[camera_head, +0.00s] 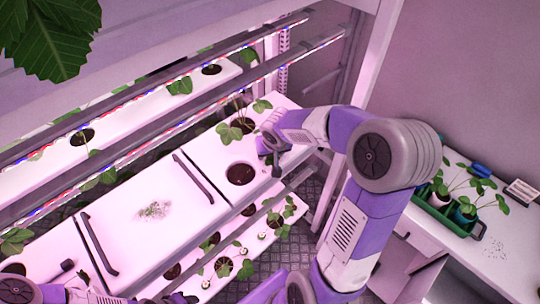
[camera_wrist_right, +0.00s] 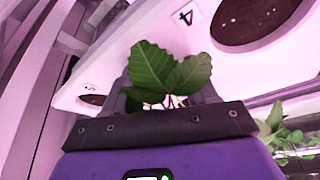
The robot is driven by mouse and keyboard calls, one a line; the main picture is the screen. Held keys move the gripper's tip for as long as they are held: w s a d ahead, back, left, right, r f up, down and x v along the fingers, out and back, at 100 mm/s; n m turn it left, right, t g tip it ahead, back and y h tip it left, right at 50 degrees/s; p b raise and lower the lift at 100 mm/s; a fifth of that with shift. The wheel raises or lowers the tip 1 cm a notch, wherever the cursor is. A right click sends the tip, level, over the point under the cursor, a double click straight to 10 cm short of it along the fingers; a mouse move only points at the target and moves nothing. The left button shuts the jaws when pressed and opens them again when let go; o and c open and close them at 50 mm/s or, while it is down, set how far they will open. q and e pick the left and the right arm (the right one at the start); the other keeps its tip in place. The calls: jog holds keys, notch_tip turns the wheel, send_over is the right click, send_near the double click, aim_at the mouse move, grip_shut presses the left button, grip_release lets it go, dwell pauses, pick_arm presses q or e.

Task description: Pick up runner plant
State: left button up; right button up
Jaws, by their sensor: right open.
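A small green plant (camera_wrist_right: 170,72) with a few toothed leaves shows between the fingers of my right gripper (camera_wrist_right: 172,100) in the right wrist view. The fingers stand apart on either side of it, and its lower stem is hidden behind the dark gripper bar. In the head view my right gripper (camera_head: 268,146) is low over the white rack tray, just right of a leafy plant (camera_head: 232,131) rooted in a dark hole. I cannot tell whether these are the same plant. My left arm shows at the bottom left, but its fingertips are unclear.
A dark soil hole (camera_head: 240,174) without a plant lies in front of the right gripper. Metal rails with lights (camera_head: 170,98) cross above the tray. A lower tier holds several small plants. A side table (camera_head: 470,245) at right carries a green tray (camera_head: 432,218) of potted plants.

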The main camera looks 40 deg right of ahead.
jog(key=c, duration=0.9)
jog(key=shift+r, duration=0.1)
